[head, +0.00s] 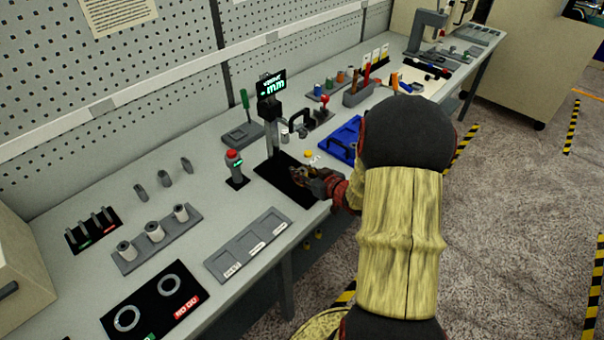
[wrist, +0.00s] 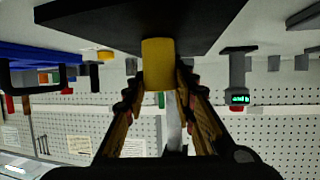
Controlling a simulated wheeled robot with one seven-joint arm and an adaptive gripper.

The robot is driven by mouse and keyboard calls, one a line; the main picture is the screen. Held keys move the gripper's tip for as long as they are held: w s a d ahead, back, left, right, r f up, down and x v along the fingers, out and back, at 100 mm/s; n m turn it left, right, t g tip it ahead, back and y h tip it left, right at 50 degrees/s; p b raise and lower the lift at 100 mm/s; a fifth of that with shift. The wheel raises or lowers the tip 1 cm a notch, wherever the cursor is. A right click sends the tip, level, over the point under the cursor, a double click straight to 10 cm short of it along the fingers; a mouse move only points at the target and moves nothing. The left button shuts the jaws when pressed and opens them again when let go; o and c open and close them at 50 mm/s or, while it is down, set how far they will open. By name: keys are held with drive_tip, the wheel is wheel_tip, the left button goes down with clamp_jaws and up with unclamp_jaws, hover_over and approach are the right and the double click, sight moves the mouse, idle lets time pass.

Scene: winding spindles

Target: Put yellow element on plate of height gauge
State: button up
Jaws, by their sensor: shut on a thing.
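My gripper (head: 296,172) is shut on a yellow element (wrist: 158,65), a short cylinder between the fingertips in the wrist view, which is upside down. In the head view my fingers hide most of it. The height gauge has a lit mm display (head: 272,86), a post and a black base plate (head: 282,172). My gripper is over the front right part of this plate. The plate also shows in the wrist view (wrist: 90,15), right beside the held element; I cannot tell whether they touch. A second yellow piece (wrist: 105,56) stands near the blue tray.
A red-button device (head: 235,166) stands left of the gauge. The blue tray (head: 347,139) is right of it. A grey labelled tray (head: 248,246) and a rack of spindles (head: 155,232) are at the left. The floor at right is open.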

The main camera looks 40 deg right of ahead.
drive_tip(key=o, duration=1.2)
drive_tip(key=shift+f, duration=0.1)
drive_tip(key=shift+c, duration=0.2)
